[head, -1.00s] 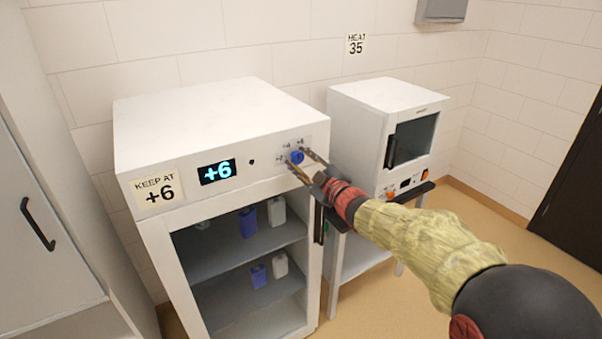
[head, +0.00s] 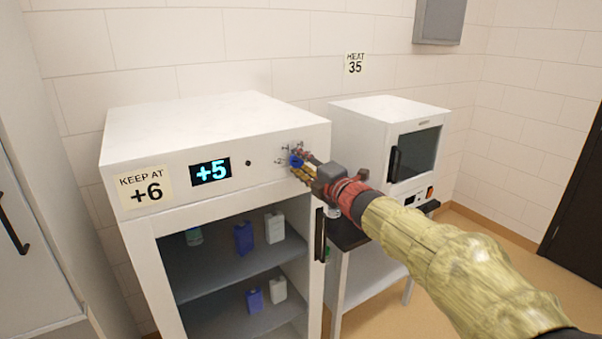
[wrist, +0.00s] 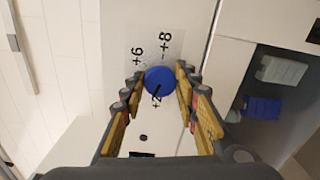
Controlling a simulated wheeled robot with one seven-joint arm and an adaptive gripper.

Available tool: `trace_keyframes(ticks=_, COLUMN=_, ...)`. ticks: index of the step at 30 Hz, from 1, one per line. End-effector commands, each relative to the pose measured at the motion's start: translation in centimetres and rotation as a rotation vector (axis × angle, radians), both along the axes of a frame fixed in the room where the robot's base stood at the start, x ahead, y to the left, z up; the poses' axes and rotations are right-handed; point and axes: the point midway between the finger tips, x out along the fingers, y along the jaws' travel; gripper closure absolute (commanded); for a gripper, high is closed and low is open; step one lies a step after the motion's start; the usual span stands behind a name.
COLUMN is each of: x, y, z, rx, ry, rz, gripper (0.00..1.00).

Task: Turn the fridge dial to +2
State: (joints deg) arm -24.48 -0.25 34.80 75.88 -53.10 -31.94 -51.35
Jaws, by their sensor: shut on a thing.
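The fridge (head: 215,125) is a white cabinet with an open-looking front and shelves. Its display (head: 210,171) reads +5. The blue fridge dial (head: 296,161) is at the right of the top panel, and it also shows in the wrist view (wrist: 160,81). Printed +6 and +8 show beside it there, and a partly hidden number that looks like +2. A dark line lies on the lower part of the dial's face. My gripper (wrist: 161,77) is shut on the dial, one finger on each side. The card on the fridge (head: 146,187) reads KEEP AT +6.
A smaller white oven (head: 388,130) with a dark window stands on a stand right of the fridge, close to my arm. A HEAT 35 card (head: 355,64) is on the wall. Blue and white bottles stand inside the fridge. A cabinet is at the left.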

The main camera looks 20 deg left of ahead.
Motion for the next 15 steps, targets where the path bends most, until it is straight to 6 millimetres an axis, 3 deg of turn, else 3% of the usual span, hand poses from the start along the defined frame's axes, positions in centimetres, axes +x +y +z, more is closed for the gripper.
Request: trace_keyframes(ticks=15, x=-0.05, y=0.07, z=-0.25, rx=-0.209, ry=-0.237, rz=0.002, gripper=0.95)
